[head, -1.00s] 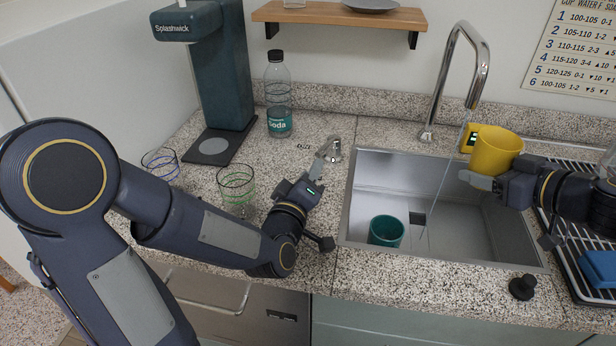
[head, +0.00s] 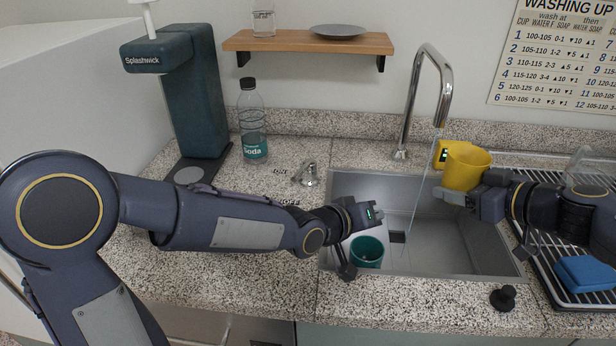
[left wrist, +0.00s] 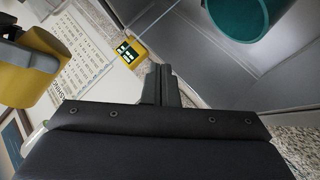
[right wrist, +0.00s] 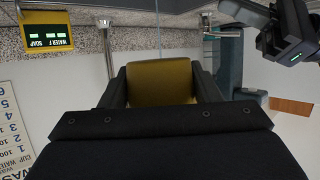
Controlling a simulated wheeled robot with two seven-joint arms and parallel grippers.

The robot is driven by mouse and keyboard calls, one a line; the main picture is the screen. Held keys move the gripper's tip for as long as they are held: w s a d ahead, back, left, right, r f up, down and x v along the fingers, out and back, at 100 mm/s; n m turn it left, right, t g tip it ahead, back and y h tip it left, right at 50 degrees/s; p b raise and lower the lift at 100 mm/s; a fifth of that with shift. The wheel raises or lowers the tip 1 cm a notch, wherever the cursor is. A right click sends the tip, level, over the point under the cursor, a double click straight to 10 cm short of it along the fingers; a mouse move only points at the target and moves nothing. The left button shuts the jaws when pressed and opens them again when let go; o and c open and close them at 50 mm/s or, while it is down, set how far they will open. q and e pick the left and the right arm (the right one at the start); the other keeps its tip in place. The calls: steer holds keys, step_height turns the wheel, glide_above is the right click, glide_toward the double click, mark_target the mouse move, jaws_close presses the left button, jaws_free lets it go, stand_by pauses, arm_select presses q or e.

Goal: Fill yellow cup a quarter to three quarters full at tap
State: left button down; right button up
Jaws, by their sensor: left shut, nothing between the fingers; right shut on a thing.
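The yellow cup (head: 465,167) is held upright above the right part of the sink (head: 460,245). My right gripper (head: 474,197) is shut on it; the cup also shows between the fingers in the right wrist view (right wrist: 160,82). The chrome tap (head: 408,110) runs a thin stream of water (head: 419,185), which falls to the left of the cup into the sink. The level inside the cup cannot be seen. The tap lever (head: 307,175) stands on the counter between ON and OFF labels. My left gripper (head: 380,213) is shut and empty over the left part of the sink.
A teal cup (head: 367,251) stands in the sink just below my left gripper. A yellow display box (head: 441,153) sits behind the yellow cup. A soda bottle (head: 252,125) and the Splashwick machine (head: 190,95) are at the back left. A dish rack (head: 560,250) with a blue sponge (head: 585,272) is at right.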

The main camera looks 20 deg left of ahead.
mark_target(303, 171)
arm_select(q)
steer(key=a+r+m+g+y, duration=0.2)
steer(key=a+r+g+y, duration=0.4)
steer(key=r+y, duration=0.55)
steer(key=shift+t+y, duration=0.3)
steer(key=shift+y, duration=0.45)
steer(key=x, duration=1)
steer(key=shift+s+a+f, duration=0.1)
steer(key=shift+s+f, duration=0.2)
steer(key=shift+f, duration=0.05)
steer(key=a, duration=0.3)
steer(key=shift+w+a, duration=0.1)
steer(key=shift+w, duration=0.2)
steer(key=shift+a+r, duration=0.15)
steer(key=shift+a, duration=0.3)
steer(key=shift+a+m, duration=0.1)
steer(key=shift+m, duration=0.2)
